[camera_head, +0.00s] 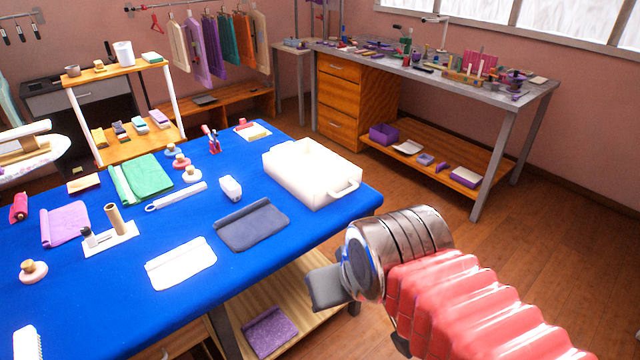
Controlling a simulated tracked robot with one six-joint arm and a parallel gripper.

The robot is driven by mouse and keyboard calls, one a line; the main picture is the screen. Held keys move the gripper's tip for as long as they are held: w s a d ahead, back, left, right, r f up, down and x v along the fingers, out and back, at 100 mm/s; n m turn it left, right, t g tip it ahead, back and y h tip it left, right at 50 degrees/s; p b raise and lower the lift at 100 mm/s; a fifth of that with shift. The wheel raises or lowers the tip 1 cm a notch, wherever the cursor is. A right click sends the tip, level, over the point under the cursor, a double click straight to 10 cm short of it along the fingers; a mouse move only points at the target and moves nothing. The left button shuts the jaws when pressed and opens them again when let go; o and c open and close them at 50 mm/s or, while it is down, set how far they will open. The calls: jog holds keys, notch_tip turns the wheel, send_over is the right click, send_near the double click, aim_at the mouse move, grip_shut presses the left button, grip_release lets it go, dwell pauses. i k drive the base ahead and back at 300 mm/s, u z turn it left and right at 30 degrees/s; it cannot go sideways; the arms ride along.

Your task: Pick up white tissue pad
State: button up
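A flat white folded pad (181,264) lies near the front edge of the blue-covered table (150,325). A small white block (231,188) sits farther back on the same table, and I cannot tell for certain which of the two is the tissue pad. My gripper (326,287) is off the table's right front edge, to the right of the white pad and apart from it. Only its grey end shows beyond the metal wrist, and its opening is not clear. Nothing is seen held in it.
A dark folded cloth (251,225) lies right of the white pad. A white tray (309,183) stands at the table's right. A holder with an upright tan roll (115,219) stands left. A purple cloth (270,331) lies on the lower shelf. The blue surface in front is mostly clear.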

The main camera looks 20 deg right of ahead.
aim_at(173, 267)
jog(key=k, duration=0.3)
jog(key=z, duration=0.35)
jog(key=i, duration=1)
jog(key=u, duration=1.2)
